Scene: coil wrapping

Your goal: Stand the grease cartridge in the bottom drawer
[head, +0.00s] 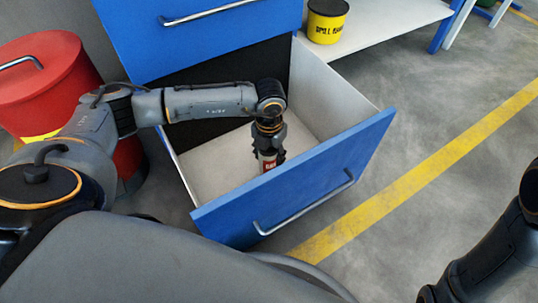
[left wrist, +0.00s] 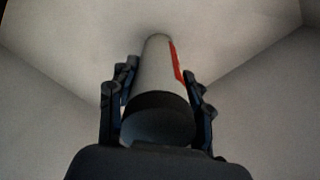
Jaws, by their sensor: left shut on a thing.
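The grease cartridge (head: 268,163) is a light cylinder with a red label, inside the open bottom drawer (head: 215,160). My left gripper (head: 268,148) reaches down into the drawer and is shut on the cartridge. In the left wrist view the cartridge (left wrist: 155,75) sits between the two fingers (left wrist: 158,100), its dark end towards the camera and its far end towards the pale drawer floor. In the head view it looks about upright. The drawer front hides its lower part, and I cannot tell whether it touches the floor. My right gripper is out of sight.
The blue drawer front (head: 310,185) and the drawer's side walls stand around my left gripper. The drawer floor around the cartridge looks empty. A closed blue drawer (head: 205,45) is above. A red bin (head: 45,75) stands left, and a yellow tub (head: 325,22) on a shelf.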

